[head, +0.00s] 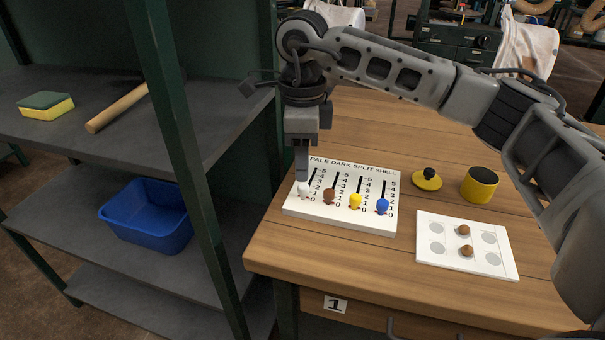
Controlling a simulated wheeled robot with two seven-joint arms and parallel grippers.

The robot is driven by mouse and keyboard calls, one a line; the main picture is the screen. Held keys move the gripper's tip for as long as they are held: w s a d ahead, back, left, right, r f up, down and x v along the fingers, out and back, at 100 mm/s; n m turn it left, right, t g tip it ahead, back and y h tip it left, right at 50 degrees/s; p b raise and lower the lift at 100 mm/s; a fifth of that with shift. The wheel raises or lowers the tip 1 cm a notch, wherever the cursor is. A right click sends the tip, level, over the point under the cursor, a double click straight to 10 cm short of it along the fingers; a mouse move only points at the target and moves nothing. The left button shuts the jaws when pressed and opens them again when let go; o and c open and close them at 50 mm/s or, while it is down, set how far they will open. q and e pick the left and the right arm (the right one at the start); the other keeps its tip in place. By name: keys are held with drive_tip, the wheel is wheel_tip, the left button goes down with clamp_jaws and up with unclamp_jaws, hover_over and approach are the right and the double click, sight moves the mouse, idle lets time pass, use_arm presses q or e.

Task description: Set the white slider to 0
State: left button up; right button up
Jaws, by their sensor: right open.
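The white slider (304,188) is the leftmost knob on the white slider board (340,222), near the low end of its 0-to-5 scale. The gripper hides part of its slot, so I cannot tell its exact mark. Brown (329,196), yellow (355,201) and blue (382,206) sliders also sit near the low end. My right gripper (302,178) points straight down just above and behind the white slider, very close to it. I cannot tell whether they touch. It is open, though its fingers overlap in this view. My left gripper is out of view.
A white card (430,257) with small brown balls lies right of the board. A yellow pot (480,185) and its black-knobbed lid (427,180) stand behind the card. A green shelf post (185,140) rises at left, with a blue bin (148,215) on the shelf.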

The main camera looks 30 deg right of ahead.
sight(302, 188)
wheel_tip(302, 188, up, 11)
drive_tip(key=shift+f+p, duration=0.15)
drive_tip(key=shift+p, duration=0.15)
idle(0.4)
